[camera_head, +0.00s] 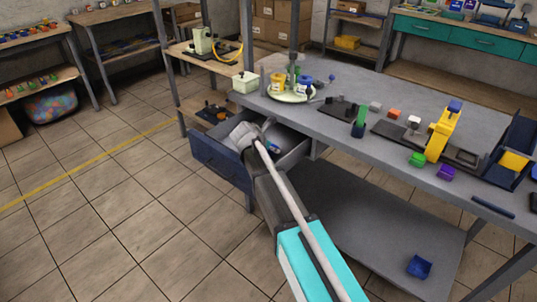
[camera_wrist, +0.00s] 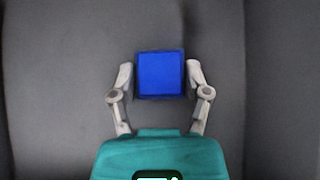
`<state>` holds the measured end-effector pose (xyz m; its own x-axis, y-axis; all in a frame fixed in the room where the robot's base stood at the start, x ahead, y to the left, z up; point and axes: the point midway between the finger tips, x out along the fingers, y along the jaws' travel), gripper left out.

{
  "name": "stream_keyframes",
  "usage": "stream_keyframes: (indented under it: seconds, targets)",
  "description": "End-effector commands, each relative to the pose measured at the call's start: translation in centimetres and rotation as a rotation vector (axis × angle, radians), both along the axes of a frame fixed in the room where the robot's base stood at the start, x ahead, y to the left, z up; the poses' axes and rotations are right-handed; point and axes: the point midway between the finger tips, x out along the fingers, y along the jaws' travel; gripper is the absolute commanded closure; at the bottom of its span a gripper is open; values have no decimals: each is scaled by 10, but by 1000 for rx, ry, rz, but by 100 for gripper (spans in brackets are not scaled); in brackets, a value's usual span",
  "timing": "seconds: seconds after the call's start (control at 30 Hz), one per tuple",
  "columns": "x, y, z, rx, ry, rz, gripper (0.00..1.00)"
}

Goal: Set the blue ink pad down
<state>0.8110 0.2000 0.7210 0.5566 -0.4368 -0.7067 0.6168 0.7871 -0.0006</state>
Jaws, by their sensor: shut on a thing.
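The blue ink pad (camera_wrist: 160,75) is a square blue block between the two fingertips of my gripper (camera_wrist: 160,78) in the wrist view. The fingers are shut on its left and right sides. In the head view my gripper (camera_head: 244,134) is inside or just over the open drawer (camera_head: 216,165) under the workbench. The wrist view shows only grey surfaces around the pad. I cannot tell whether the pad touches the drawer bottom. In the head view the arm largely hides it.
A blue object (camera_head: 419,267) lies on the lower shelf (camera_head: 375,215). The floor left of the drawer is clear.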

Motion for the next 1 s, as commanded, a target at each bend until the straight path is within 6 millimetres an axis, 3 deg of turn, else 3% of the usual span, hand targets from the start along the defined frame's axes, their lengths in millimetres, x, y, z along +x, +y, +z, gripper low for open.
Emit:
stream_keyframes:
  seconds: [0.1, 0.67, 0.7, 0.87, 1.0]
  targets:
    - [0, 0, -9, 0, 0, 0, 94]
    - [0, -1, -14, 0, 0, 0, 94]
    - [0, -1, -13, 0, 0, 0, 33]
    - [0, -1, -12, -1, 0, -1, 4]
    - [0, -1, -12, -1, 0, -1, 4]
